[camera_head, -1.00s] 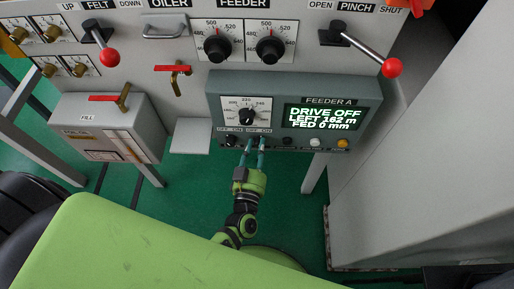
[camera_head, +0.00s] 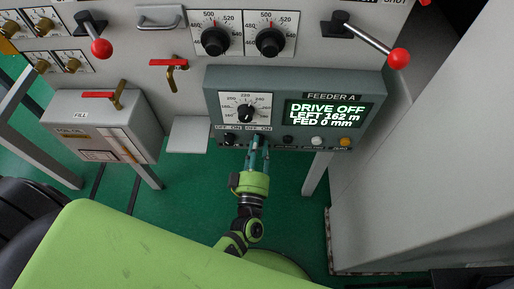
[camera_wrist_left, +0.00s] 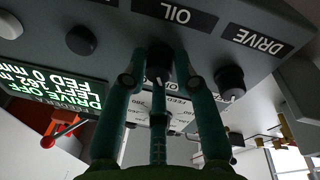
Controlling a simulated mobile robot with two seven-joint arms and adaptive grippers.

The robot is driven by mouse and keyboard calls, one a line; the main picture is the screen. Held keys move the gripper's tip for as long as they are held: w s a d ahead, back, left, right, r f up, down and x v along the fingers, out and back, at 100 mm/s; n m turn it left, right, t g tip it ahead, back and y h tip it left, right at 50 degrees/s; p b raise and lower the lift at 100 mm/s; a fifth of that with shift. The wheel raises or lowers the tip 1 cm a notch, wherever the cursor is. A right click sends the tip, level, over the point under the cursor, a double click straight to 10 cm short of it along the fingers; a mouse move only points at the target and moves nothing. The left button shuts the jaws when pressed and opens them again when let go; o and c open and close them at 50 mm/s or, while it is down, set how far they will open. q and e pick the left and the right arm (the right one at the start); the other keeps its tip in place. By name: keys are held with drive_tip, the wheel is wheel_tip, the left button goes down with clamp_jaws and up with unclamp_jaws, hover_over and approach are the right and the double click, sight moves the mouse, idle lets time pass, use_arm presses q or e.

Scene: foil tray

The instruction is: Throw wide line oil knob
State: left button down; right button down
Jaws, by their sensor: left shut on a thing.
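The grey Feeder A box (camera_head: 212,95) carries a row of small controls along its lower front edge. My left gripper (camera_head: 260,141) reaches up from below and is shut on the black oil knob, second from the left in that row. In the left wrist view, which is upside down, the oil knob (camera_wrist_left: 159,62) sits between the green fingertips beside its OIL label (camera_wrist_left: 175,15). The fingers cover much of the knob, and its pointer direction is hard to tell. My right gripper is not in view.
The drive knob (camera_head: 230,139) stands just left of the oil knob. Black, white and orange buttons (camera_head: 345,142) lie right. The display (camera_head: 322,115) reads DRIVE OFF, LEFT 162 m, FED 0 mm. A large dial (camera_head: 246,113) sits above. A red-handled fill valve (camera_head: 100,96) stands left.

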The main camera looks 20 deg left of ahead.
use_arm(q)
drive_tip(key=shift+d+f+n, duration=0.1)
drive_tip(key=shift+f+n, duration=0.1)
drive_tip(key=shift+n, duration=0.2)
drive_tip(key=c, duration=1.1)
unclamp_jaws()
drive_tip(key=shift+o, duration=0.7)
drive_tip(key=shift+r, duration=0.1)
drive_tip(key=v, duration=1.2)
